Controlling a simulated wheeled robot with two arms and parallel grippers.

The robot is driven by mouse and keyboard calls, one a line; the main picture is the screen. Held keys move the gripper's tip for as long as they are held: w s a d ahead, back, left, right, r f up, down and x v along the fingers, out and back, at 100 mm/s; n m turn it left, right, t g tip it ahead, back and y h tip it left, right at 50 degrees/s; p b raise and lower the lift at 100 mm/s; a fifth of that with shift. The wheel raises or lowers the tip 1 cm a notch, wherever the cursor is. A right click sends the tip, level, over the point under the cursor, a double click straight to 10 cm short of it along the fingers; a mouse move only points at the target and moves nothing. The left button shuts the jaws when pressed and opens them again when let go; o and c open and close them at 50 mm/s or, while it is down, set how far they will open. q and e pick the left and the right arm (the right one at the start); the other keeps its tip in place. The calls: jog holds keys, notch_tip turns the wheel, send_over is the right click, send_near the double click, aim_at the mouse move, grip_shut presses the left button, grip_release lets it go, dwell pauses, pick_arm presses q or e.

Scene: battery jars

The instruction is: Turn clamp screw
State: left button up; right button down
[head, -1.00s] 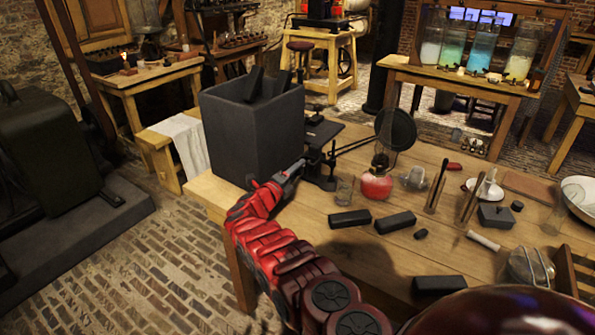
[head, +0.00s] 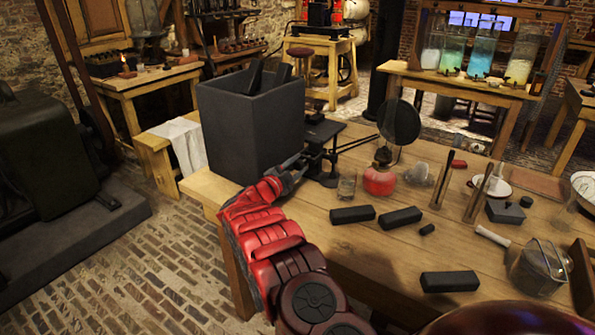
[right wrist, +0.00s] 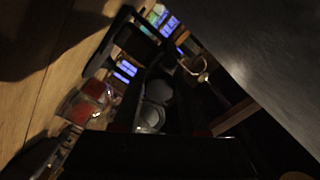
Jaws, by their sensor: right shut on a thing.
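A black metal clamp stand (head: 322,165) stands on the wooden table, just right of a big dark open box. A rod runs from it to a round black disc (head: 398,122). My right gripper (head: 301,160) is at the clamp's left side, close to the box's lower right corner. It is shut on a small part there, seemingly the clamp screw, which the fingers hide. The right wrist view is dark, and I cannot make out the screw in it. My left gripper is out of view.
The dark box (head: 250,135) stands close beside my gripper. A glass (head: 347,186) and a red lamp (head: 380,178) stand right of the clamp. Black blocks (head: 352,214) lie in front. The table's front left corner (head: 208,190) is bare.

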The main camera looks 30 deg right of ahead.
jog(key=shift+f+n+b, duration=0.15)
jog(key=shift+n+b, duration=0.15)
jog(key=shift+n, duration=0.5)
jog(key=shift+c, duration=2.2)
grip_release()
